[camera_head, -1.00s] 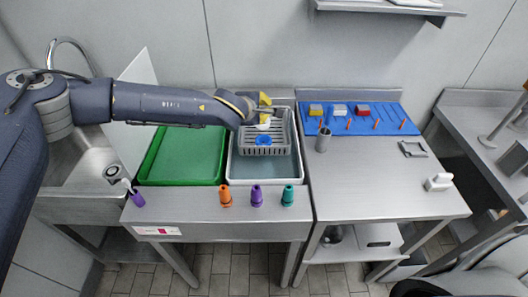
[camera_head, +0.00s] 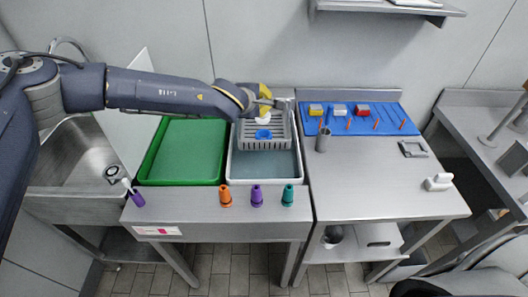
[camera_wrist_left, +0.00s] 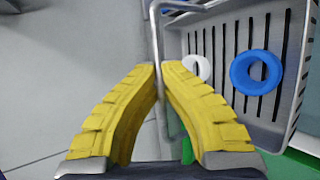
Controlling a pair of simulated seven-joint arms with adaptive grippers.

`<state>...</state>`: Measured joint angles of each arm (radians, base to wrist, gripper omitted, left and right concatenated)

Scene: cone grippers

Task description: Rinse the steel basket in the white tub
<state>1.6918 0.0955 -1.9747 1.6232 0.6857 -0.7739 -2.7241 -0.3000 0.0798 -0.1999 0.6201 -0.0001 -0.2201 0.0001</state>
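The grey steel basket (camera_head: 250,142) is slotted and holds a blue ring (camera_head: 263,134) and a white ring (camera_head: 263,120). It is over the back part of the white tub (camera_head: 265,182), which has a grey-blue floor or water surface. I cannot tell whether basket and tub touch. My left gripper (camera_head: 266,101) is at the basket's back edge. In the left wrist view its yellow fingers (camera_wrist_left: 158,72) close around the basket's thin metal handle (camera_wrist_left: 155,30). The rings and slots (camera_wrist_left: 225,40) show to the right. My right gripper is not in view.
A green tray (camera_head: 185,152) stands left of the tub, beside a sink (camera_head: 75,160) and an upright white panel. Orange, purple and teal cones (camera_head: 288,196) line the front edge. A blue mat (camera_head: 360,118) with small blocks lies right.

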